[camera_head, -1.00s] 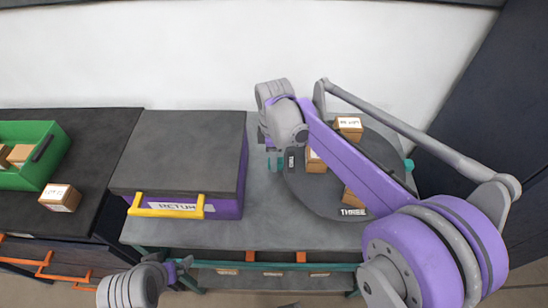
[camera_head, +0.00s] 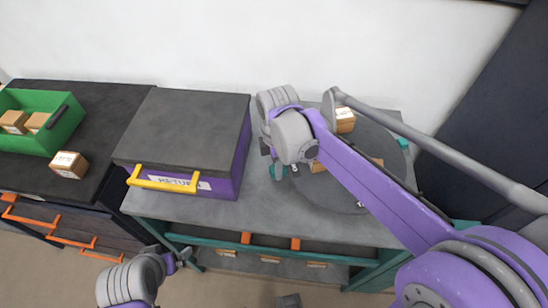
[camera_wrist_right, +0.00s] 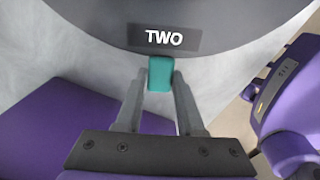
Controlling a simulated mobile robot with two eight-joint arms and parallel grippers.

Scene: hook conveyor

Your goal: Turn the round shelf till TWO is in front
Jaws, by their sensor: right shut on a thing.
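The round shelf (camera_head: 328,197) is a dark grey disc on the grey table, partly hidden behind my right arm. In the right wrist view its rim (camera_wrist_right: 95,12) carries a label reading TWO (camera_wrist_right: 163,39), with a teal handle (camera_wrist_right: 160,74) just below it. My right gripper (camera_wrist_right: 160,88) is shut on this teal handle. In the head view the right gripper (camera_head: 276,168) is at the shelf's left side. Another teal handle (camera_head: 403,143) shows at the shelf's right. My left gripper (camera_head: 181,261) is low, in front of the table; its jaws are too small to read.
Small boxes stand on the shelf, one at the back (camera_head: 345,120). A purple return box (camera_head: 190,130) with a yellow handle (camera_head: 163,182) stands left of the shelf. Further left, a green bin (camera_head: 62,128) holds boxes, and a loose box (camera_head: 69,164) lies beside it.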

